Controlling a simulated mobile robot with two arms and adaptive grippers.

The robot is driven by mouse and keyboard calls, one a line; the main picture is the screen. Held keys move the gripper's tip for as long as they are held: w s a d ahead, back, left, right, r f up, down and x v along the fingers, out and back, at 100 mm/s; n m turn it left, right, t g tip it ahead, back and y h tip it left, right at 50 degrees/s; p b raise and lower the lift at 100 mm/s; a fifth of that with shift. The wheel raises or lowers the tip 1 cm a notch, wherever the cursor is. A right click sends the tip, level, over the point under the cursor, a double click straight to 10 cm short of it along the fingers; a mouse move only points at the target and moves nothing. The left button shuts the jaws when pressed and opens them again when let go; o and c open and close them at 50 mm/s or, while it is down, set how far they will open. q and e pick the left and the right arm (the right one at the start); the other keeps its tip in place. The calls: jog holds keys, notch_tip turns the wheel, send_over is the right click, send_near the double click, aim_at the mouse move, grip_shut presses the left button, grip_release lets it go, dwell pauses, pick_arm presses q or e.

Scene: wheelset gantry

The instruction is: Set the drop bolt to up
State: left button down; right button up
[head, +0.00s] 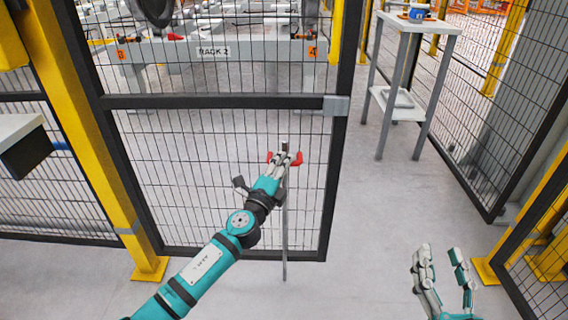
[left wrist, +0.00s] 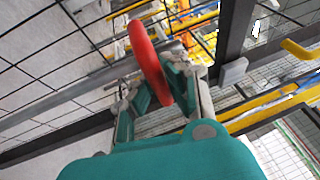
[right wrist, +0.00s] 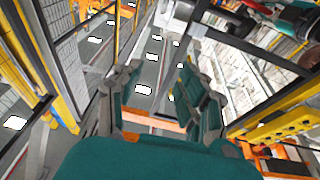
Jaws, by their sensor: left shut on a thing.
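The drop bolt is a thin grey vertical rod (head: 284,235) on the mesh gate, with a red handle (head: 297,160) near its top. The rod's lower end shows near the floor, just below the gate's bottom rail; I cannot tell whether it touches the floor. My left gripper (head: 283,163) is shut on the red handle. In the left wrist view the handle (left wrist: 148,60) passes between the fingers (left wrist: 160,90), which partly hide it. My right gripper (head: 440,262) is open and empty at the lower right, away from the gate.
The black-framed mesh gate (head: 225,102) stands beside a yellow post (head: 88,130). A grey stand (head: 407,85) stands at the back right. The floor (head: 370,220) right of the gate is clear.

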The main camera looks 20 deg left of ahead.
pick_arm(q)
notch_tip(320, 180, up, 2)
jog(key=shift+r+p, duration=0.15)
jog(key=shift+p, duration=0.95)
jog(key=shift+r+p, duration=0.75)
jog(key=shift+r, duration=0.1)
pick_arm(e)
jog(key=s+d+f+g+h, duration=0.1)
jog(key=s+f+g, duration=0.1)
jog(key=f+g, duration=0.3)
jog(key=s+d+f+g+h, duration=0.1)
jog(key=d+f+g+h, duration=0.15)
jog(key=f, duration=0.55)
pick_arm(q)
jog(key=shift+r+p, duration=0.85)
jog(key=shift+r, duration=0.1)
jog(key=shift+r+p, duration=0.75)
jog(key=shift+r, duration=0.1)
pick_arm(e)
jog(key=s+d+f+g, duration=0.2)
jog(key=s+f+g, duration=0.1)
jog(key=s, duration=0.3)
jog(key=s+d+f+g+h, duration=0.1)
jog(key=s+f+g, duration=0.2)
jog(key=s+g, duration=0.3)
jog(key=shift+s+d+f+m, duration=0.3)
jog(key=shift+s+d+m, duration=0.1)
jog(key=shift+s, duration=0.1)
